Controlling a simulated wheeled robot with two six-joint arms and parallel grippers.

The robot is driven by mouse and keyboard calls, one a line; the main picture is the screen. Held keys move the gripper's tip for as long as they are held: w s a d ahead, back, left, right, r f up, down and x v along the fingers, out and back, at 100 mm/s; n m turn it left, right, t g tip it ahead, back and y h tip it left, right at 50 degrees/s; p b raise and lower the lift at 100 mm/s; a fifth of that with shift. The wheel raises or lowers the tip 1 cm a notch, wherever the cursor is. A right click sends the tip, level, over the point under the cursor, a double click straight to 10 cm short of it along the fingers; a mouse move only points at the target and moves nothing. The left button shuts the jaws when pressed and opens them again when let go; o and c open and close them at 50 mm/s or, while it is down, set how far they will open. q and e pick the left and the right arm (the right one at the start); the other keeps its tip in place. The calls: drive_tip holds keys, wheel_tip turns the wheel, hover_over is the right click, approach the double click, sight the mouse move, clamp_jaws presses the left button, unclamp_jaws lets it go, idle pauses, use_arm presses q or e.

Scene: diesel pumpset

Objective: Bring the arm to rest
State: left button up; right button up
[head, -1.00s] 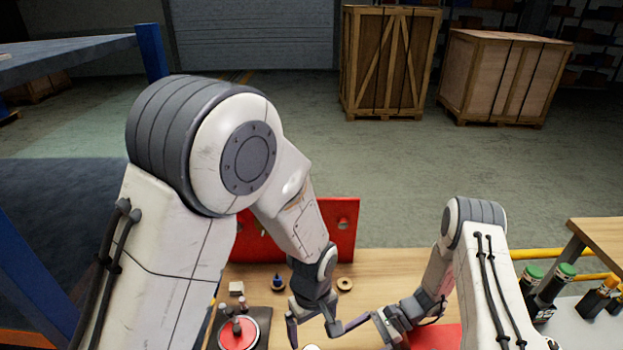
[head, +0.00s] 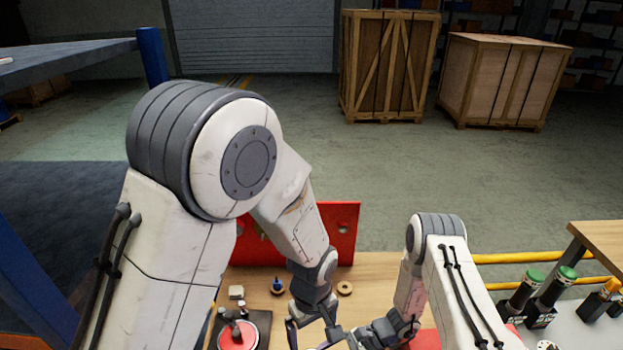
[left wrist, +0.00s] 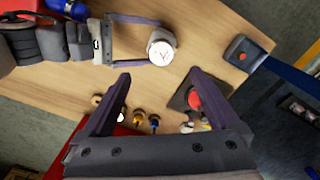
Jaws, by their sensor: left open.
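My left gripper (head: 313,338) hangs over the wooden workbench in the head view. In the left wrist view its two dark fingers (left wrist: 158,78) are spread apart with nothing between them. My right gripper (head: 372,337) is low over the bench, just right of the left one. In the left wrist view the right gripper (left wrist: 152,40) reaches in from the upper left, its fingers apart, with a round white-faced gauge (left wrist: 161,52) at their tips. I cannot tell whether it grips the gauge. The gauge is mostly hidden in the head view.
The wooden bench (head: 380,268) carries a red panel (head: 343,230), a dark plate with a red disc (head: 237,336), a pale block (head: 236,292), a small blue-topped part (head: 277,286) and a ring (head: 344,288). Green-capped bottles (head: 530,285) stand at right. Crates (head: 390,65) are far behind.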

drive_tip(key=x, duration=0.3)
drive_tip(key=shift+s+a+f, duration=0.15)
drive_tip(key=shift+s+a, duration=0.05)
drive_tip(key=shift+a, duration=0.1)
use_arm(q)
wheel_tip(320, 180, down, 4)
drive_tip(key=shift+f, duration=0.1)
use_arm(e)
drive_tip(key=shift+w+d, duration=0.1)
drive_tip(key=shift+w, duration=0.05)
use_arm(q)
drive_tip(key=shift+f, duration=0.75)
